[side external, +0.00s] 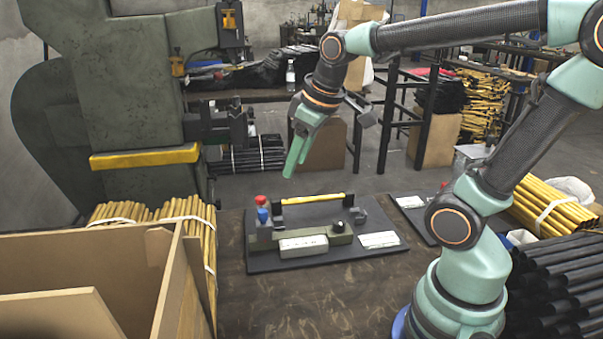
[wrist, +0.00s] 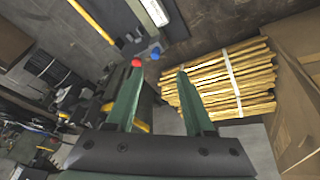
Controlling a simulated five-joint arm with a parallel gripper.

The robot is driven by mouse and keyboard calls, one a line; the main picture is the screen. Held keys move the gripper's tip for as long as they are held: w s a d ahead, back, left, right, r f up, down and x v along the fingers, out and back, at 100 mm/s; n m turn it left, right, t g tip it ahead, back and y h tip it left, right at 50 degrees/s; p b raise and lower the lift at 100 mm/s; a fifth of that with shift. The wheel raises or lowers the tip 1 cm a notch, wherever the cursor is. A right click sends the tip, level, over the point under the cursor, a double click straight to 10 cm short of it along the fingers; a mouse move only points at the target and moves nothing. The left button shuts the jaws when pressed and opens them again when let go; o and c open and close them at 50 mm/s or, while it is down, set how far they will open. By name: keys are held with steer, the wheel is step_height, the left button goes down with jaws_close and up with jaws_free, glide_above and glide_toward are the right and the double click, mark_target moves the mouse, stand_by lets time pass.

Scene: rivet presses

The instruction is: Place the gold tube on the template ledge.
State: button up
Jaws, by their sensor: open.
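A gold tube (side external: 313,198) lies level across the back of a dark base plate (side external: 372,260), its ends at two dark supports. In the wrist view the tube (wrist: 92,20) shows at the top, cut by the frame edge. An olive bar with a white label block (side external: 303,246) lies in front of it; I cannot tell which part is the template ledge. My gripper (side external: 290,174) is above the plate's back left, apart from the tube, pointing down. In the wrist view my gripper (wrist: 160,70) is open with nothing between its fingers.
A red button (side external: 260,199) and a blue button (side external: 263,215) stand at the plate's left end. Bundled gold tubes (side external: 180,215) and a cardboard box (side external: 172,280) are at the left. A green press (side external: 140,80) towers behind. Black tubes (side external: 560,290) lie right. The front tabletop is clear.

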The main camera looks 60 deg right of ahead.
steer(key=shift+m+t, duration=0.6)
steer(key=shift+m, duration=0.3)
steer(key=s+a, duration=0.1)
steer(key=s, duration=0.1)
steer(key=s+a+f, duration=0.1)
steer(key=s+a, duration=0.1)
steer(key=shift+a, duration=0.25)
